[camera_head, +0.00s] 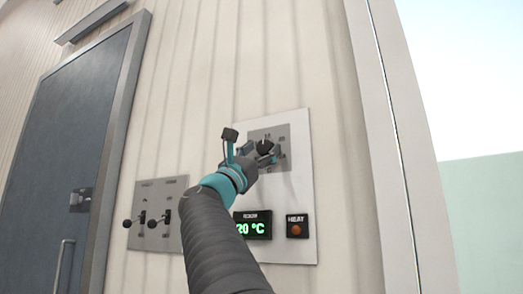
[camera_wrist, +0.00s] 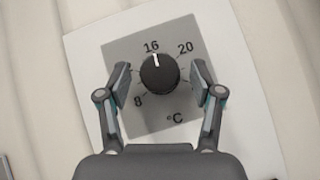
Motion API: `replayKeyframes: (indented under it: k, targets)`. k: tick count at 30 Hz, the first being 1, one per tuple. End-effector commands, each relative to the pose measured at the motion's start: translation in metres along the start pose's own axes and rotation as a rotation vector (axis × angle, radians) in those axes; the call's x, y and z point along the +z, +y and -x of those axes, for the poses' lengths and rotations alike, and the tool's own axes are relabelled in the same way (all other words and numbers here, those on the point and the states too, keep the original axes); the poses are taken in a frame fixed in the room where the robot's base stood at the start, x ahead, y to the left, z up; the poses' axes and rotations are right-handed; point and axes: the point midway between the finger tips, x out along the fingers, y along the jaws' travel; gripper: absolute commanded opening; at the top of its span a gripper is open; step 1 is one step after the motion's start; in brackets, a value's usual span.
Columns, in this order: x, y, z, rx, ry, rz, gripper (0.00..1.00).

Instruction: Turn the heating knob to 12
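The heating knob (camera_wrist: 160,74) is a round black dial on a grey plate (camera_wrist: 182,121), and its white mark points at about 16. The numbers 8, 16 and 20 and a °C sign show around it; the 12 is not visible, and my left finger covers part of that side. My gripper (camera_wrist: 161,78) is open, with one finger on each side of the knob and a gap on both sides. In the head view the knob (camera_head: 265,147) shows dark beyond my gripper (camera_head: 262,157).
Below the knob are a green display (camera_head: 252,226) reading 20 °C, partly behind my arm, and a HEAT panel (camera_head: 297,227) with a dull orange lamp. A switch plate (camera_head: 157,190) with two levers is at left, beside a grey door (camera_head: 70,150).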

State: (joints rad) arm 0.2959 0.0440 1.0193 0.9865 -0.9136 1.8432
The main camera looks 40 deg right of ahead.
Motion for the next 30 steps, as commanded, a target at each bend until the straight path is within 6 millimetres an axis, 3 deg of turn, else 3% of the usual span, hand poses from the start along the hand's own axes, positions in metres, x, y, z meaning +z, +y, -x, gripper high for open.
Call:
replayKeyframes:
  k: [1,6,17,30]
  targets:
    - [0.0000,0.0000,0.0001,0.000,0.000,0.000,0.50]
    - [0.0000,0.0001,0.0001,0.000,0.000,0.000,0.07]
    - [-0.0008,-0.0009,0.0009,0.030,0.001,0.030,0.07]
    - [0.0013,-0.0056,-0.0006,0.253,0.013,0.264,0.07]
